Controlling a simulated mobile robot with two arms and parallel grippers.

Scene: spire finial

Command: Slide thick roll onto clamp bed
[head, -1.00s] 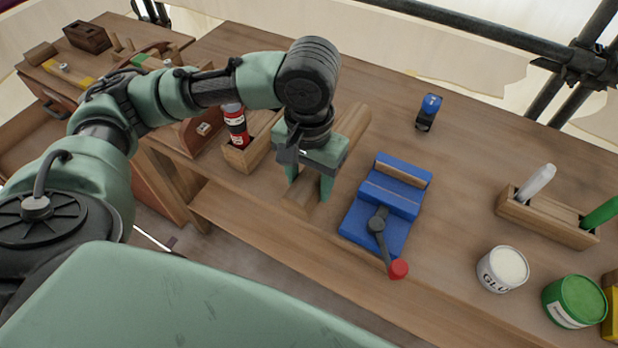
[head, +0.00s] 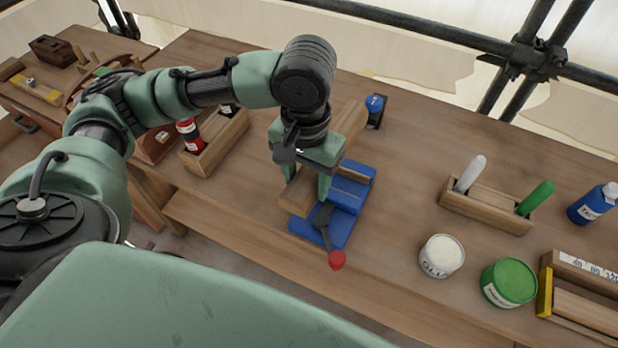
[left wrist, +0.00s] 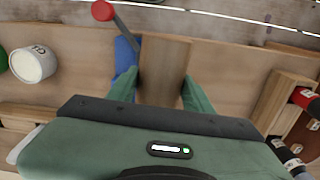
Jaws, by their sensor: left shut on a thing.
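The thick roll, a long wooden piece (head: 350,120), is held between the fingers of my left gripper (head: 308,182). It also shows in the left wrist view (left wrist: 165,60), with a green finger on each side. The blue clamp (head: 345,190) stands on the bench, its dark lever with a red knob (head: 336,260) pointing to the front. In the head view the roll overlaps the left part of the clamp; in the left wrist view the clamp (left wrist: 125,55) shows beside the roll. I cannot tell whether they touch. My right gripper is out of view.
A glue tub (head: 441,257), a green tub (head: 509,283) and a marker holder (head: 485,208) stand to the right. The bench between clamp and marker holder is clear.

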